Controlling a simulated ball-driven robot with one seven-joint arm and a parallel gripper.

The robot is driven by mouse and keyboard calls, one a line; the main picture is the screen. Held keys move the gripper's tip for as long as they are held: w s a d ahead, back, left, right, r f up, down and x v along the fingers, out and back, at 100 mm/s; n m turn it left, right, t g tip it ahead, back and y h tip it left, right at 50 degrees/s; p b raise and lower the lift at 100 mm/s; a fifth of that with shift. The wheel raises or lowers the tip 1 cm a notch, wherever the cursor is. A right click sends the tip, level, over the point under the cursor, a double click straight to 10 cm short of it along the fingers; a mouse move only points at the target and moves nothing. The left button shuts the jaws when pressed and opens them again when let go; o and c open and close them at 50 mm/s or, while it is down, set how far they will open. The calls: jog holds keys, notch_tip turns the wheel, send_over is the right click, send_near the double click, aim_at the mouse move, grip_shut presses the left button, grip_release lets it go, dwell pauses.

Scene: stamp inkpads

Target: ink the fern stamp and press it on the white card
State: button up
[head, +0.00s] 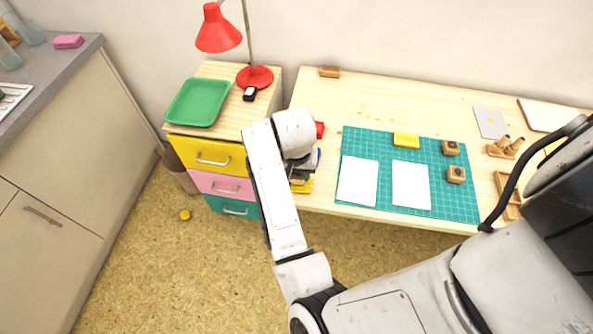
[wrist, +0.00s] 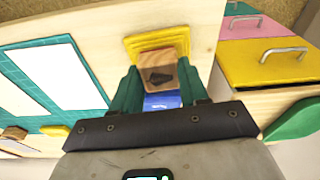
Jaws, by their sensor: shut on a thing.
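My gripper (wrist: 158,78) has green fingers and is shut on a wooden stamp (wrist: 157,66) with a dark leaf-like mark on its top. The stamp is over a yellow pad (wrist: 155,41) at the table's left end; whether they touch is not clear. In the head view my arm partly hides the yellow pad (head: 302,187). A blue pad (wrist: 162,101) is beside the stamp, partly hidden by my gripper. Two white cards (head: 358,181) (head: 411,185) lie side by side on the green cutting mat (head: 385,148); they also show in the wrist view (wrist: 67,75).
Two other wooden stamps (head: 450,148) (head: 456,175) and a yellow block (head: 406,140) are on the mat. A red item (head: 320,130) is just behind my gripper. A drawer unit (head: 212,157) with a green tray (head: 198,102) and red lamp (head: 219,30) stands left of the table.

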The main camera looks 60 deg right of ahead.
aim_at(296, 174)
jog(key=shift+f+b, duration=0.4)
jog(key=shift+f, duration=0.1)
dwell(1.2)
jog(key=shift+r, duration=0.3)
jog(key=shift+r+p, duration=0.4)
jog(key=shift+p, duration=0.1)
jog(key=shift+r+p, duration=2.2)
jog(key=shift+r, duration=0.55)
